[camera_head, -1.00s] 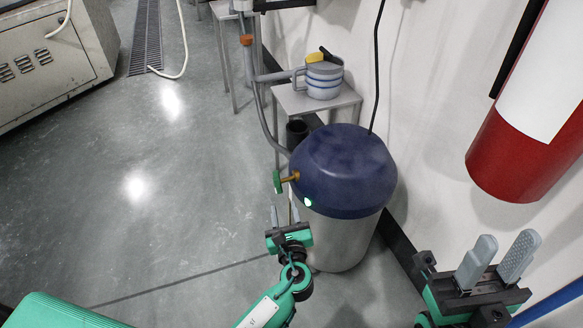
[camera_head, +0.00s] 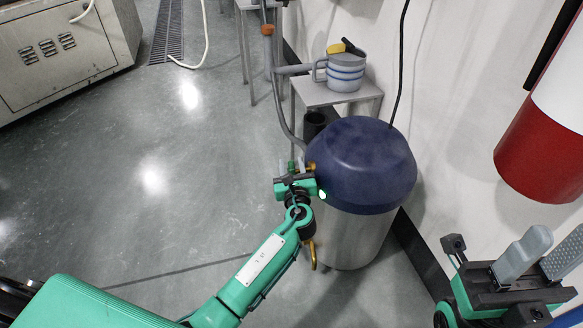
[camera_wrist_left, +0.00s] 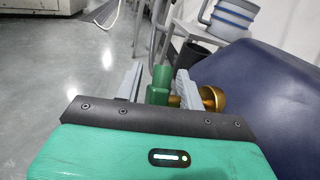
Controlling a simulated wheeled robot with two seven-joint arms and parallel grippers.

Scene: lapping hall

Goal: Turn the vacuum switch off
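The vacuum (camera_head: 358,168) is a steel drum with a dark blue lid. On the lid's left side is its switch, a green handle on a brass stem (camera_head: 311,166). A small green light (camera_head: 322,194) glows on the lid. My left gripper (camera_head: 292,167) is at the switch and partly hides it. In the left wrist view the green handle (camera_wrist_left: 160,82) stands between its two grey fingers, which look apart, with a small gap at the left finger. The brass knob (camera_wrist_left: 212,98) is beyond the right finger. My right gripper (camera_head: 546,247) is open and empty at the lower right.
A small grey table (camera_head: 318,93) behind the vacuum holds a blue-striped jug (camera_head: 346,72). A grey hose (camera_head: 277,92) runs down beside it. A black cable (camera_head: 401,60) rises from the lid. A red and white cylinder (camera_head: 541,150) is on the right.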

